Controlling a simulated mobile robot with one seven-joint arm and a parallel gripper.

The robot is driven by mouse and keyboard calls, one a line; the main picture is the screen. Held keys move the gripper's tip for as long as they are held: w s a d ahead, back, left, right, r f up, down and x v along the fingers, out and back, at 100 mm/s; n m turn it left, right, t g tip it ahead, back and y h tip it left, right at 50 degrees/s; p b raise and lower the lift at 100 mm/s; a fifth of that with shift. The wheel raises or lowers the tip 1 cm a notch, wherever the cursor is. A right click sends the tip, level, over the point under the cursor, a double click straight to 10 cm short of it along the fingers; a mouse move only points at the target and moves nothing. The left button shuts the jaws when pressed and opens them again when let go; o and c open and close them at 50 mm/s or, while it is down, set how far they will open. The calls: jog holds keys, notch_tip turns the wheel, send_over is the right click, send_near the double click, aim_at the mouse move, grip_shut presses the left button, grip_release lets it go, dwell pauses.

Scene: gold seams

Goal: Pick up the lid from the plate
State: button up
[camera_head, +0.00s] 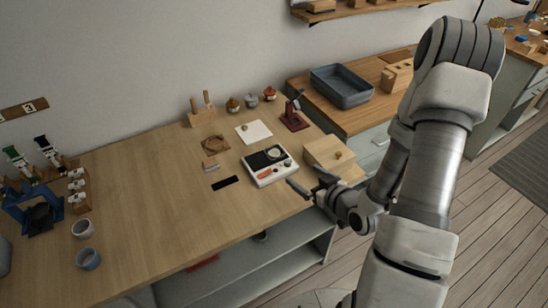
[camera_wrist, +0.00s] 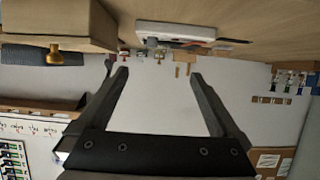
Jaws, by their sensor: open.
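A white, scale-like device (camera_head: 270,178) with a dark top panel lies on the wooden table, and it also shows in the wrist view (camera_wrist: 185,30). A small pale round piece (camera_head: 274,154) sits on its dark panel. I cannot tell whether this is the lid or the plate. My gripper (camera_head: 307,181) is open and empty, just right of the device near the table's front edge. In the wrist view my gripper (camera_wrist: 158,76) has its fingers wide apart with nothing between them, and the device lies beyond the tips.
A wooden box with a round knob (camera_head: 337,155) stands right of the device, close to my gripper. A dark red stand (camera_head: 295,119) and several small jars (camera_head: 251,100) are behind. Two cups (camera_head: 88,258) stand at the left. The table's front middle is clear.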

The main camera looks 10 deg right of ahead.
jog(key=b, duration=0.2)
jog(key=shift+w+a+f+b, duration=0.1)
jog(key=shift+w+f+b, duration=0.25)
jog(key=shift+w+b, duration=0.05)
jog(key=shift+w+b, duration=0.1)
jog(key=shift+b, duration=0.35)
jog(key=b, duration=0.4)
jog(key=shift+w+a+f+b, duration=0.25)
jog(key=shift+b, duration=0.05)
jog(key=b+x, duration=0.2)
jog(key=b, duration=0.2)
jog(key=shift+w+f+b, duration=0.1)
jog(key=shift+w+b, duration=0.05)
jog(key=shift+b, duration=0.15)
jog(key=b, duration=0.1)
send_near(279, 156)
jog(key=shift+w+a+f, duration=0.65)
jog(key=shift+w+f, duration=0.15)
jog(key=shift+w, duration=0.1)
jog(key=shift+w+d+r+b+x, duration=0.1)
jog(key=shift+b+x, duration=0.15)
jog(key=shift+x, duration=0.65)
jog(key=shift+w+d+r+b+x, duration=0.1)
jog(key=shift+b+x, duration=0.15)
jog(key=shift+x, duration=0.6)
jog(key=shift+w+d+r+b+x, duration=0.15)
jog(key=shift+b+x, duration=0.1)
jog(key=shift+x, duration=0.65)
jog(key=shift+s, duration=0.1)
jog(key=shift+c, duration=0.3)
